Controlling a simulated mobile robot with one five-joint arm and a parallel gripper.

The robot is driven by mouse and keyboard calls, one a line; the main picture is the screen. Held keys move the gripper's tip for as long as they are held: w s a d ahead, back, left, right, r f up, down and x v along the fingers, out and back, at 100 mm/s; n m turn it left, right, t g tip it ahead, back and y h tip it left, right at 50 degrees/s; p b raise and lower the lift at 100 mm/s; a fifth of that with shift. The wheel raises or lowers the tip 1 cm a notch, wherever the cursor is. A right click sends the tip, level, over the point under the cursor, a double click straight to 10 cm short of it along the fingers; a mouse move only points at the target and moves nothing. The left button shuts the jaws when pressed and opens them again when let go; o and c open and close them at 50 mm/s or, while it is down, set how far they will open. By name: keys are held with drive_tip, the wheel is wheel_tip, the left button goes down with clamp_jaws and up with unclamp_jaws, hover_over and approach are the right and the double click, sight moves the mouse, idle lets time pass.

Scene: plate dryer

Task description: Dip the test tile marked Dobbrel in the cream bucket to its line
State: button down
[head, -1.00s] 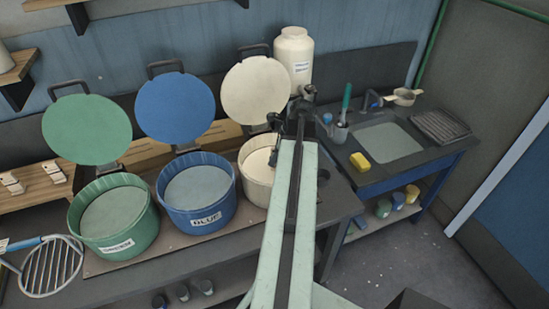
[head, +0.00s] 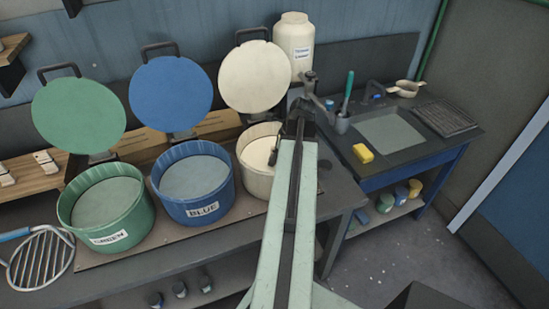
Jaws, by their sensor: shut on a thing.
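The cream bucket (head: 251,181) stands open at the right end of the bucket row. Its pale round lid (head: 255,77) is tilted up behind it. My arm reaches up from the bottom of the picture and covers the bucket's right side. My gripper (head: 273,157) is small and dark at the bucket's mouth, partly behind the arm. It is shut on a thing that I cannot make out. No Dobbrel mark or dip line can be read. I cannot tell whether the held thing touches the glaze.
The blue bucket (head: 193,190) and green bucket (head: 106,215) stand open to the left, lids raised. A white jar (head: 293,45) stands behind. Small tiles (head: 6,179) sit on a wooden rack at the left edge. A sink bench with a yellow sponge (head: 363,153) is at right.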

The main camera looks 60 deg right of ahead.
drive_tip(key=shift+f+b, duration=1)
drive_tip(key=shift+f, duration=0.2)
drive_tip(key=shift+f, duration=0.1)
drive_tip(key=shift+f+b, duration=0.25)
drive_tip(key=shift+b, duration=0.1)
drive_tip(key=shift+r, duration=0.1)
idle(0.5)
wheel_tip(320, 180, up, 14)
drive_tip(key=p, duration=1.4)
drive_tip(key=shift+r, duration=0.1)
drive_tip(key=shift+d, duration=0.1)
idle(2.1)
